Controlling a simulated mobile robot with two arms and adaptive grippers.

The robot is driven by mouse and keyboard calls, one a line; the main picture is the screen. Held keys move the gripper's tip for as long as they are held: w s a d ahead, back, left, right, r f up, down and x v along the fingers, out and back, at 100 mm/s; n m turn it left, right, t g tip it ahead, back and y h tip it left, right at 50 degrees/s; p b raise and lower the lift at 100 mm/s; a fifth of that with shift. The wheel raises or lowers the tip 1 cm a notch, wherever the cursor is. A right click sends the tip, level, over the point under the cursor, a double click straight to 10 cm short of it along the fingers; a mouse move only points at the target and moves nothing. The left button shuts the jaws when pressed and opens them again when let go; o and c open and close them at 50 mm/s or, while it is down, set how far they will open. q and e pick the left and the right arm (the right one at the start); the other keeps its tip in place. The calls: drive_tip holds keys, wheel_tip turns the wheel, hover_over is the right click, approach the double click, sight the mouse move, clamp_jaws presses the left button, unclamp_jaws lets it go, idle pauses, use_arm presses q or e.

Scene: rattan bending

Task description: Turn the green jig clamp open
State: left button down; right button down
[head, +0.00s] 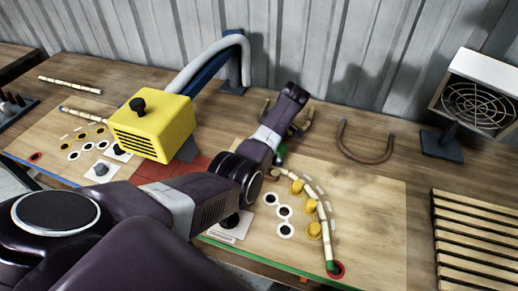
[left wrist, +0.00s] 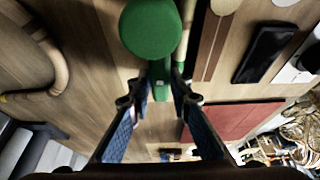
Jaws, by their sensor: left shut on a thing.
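The green jig clamp shows in the left wrist view as a round green knob (left wrist: 150,28) with a narrow green lever (left wrist: 161,84) below it. My left gripper (left wrist: 160,92) is shut on the lever, one blue-padded finger on each side. In the head view only a small green part of the clamp (head: 281,150) shows beside my left wrist, at the upper end of the curved rattan pole (head: 321,212); my arm hides the fingertips there. The pole runs along yellow pegs (head: 313,230) on the pale jig board (head: 375,225). My right gripper is not in view.
A yellow box-shaped unit (head: 152,125) stands left of my forearm, near a grey hose (head: 205,58). A bent rattan piece (head: 366,155) lies behind the board. A fan heater (head: 478,100) and slatted rack (head: 475,235) stand at right.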

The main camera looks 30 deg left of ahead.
use_arm(q)
drive_tip(key=c, duration=1.8)
unclamp_jaws()
drive_tip(key=shift+o, duration=0.2)
drive_tip(key=v, duration=1.2)
drive_tip(key=shift+w+d+f, duration=0.1)
